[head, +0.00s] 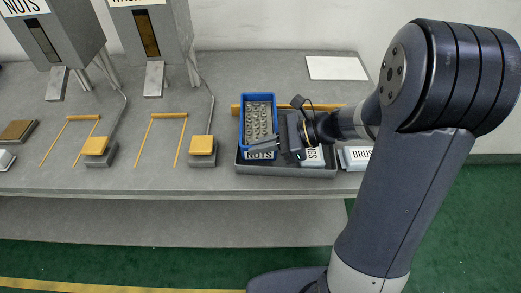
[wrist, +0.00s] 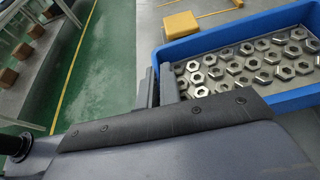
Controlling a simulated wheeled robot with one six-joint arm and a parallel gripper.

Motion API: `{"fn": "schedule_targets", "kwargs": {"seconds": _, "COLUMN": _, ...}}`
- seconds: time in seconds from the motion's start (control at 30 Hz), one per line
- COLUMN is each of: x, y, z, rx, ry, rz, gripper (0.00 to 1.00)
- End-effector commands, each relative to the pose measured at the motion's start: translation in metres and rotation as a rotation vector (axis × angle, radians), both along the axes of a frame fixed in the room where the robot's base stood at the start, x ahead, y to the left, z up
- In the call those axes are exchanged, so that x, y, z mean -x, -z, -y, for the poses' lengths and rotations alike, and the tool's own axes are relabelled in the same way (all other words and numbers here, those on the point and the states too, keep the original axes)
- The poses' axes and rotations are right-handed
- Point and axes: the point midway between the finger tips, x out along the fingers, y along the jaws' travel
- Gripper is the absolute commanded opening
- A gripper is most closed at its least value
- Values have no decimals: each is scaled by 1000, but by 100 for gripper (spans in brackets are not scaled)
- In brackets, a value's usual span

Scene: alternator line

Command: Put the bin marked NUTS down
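The blue bin marked NUTS (head: 244,122) is full of metal hex nuts and looks upright. In the head view it is over the left part of a grey tray (head: 290,172); I cannot tell whether it touches the tray floor. My gripper (head: 292,136) is at the bin's right side, near its front end. In the wrist view the bin (wrist: 215,42) fills the upper right, and my fingers (wrist: 161,88) close on its wall at the corner. The wrist hides part of the tray.
A label ending in S (head: 313,154) shows in the tray, right of my gripper. A holder marked BRUS (head: 357,155) stands right of the tray. Two hoppers (head: 65,38) and yellow paddles (head: 202,146) stand left. A white sheet (head: 336,68) lies behind.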

Motion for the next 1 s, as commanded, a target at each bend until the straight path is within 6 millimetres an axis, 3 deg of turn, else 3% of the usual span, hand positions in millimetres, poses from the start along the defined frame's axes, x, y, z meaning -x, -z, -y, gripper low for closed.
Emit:
{"fn": "schedule_targets", "kwargs": {"seconds": 0.13, "x": 0, "y": 17, "z": 0, "rx": 2, "ry": 0, "rz": -6, "gripper": 0}}
{"fn": "schedule_targets", "kwargs": {"seconds": 0.53, "x": 0, "y": 21, "z": 0, "rx": 2, "ry": 2, "rz": -4, "gripper": 0}}
{"fn": "schedule_targets", "kwargs": {"seconds": 0.8, "x": 0, "y": 21, "z": 0, "rx": 3, "ry": 1, "rz": -6, "gripper": 24}}
{"fn": "schedule_targets", "kwargs": {"seconds": 1.0, "x": 0, "y": 21, "z": 0, "rx": 3, "ry": 1, "rz": -6, "gripper": 25}}
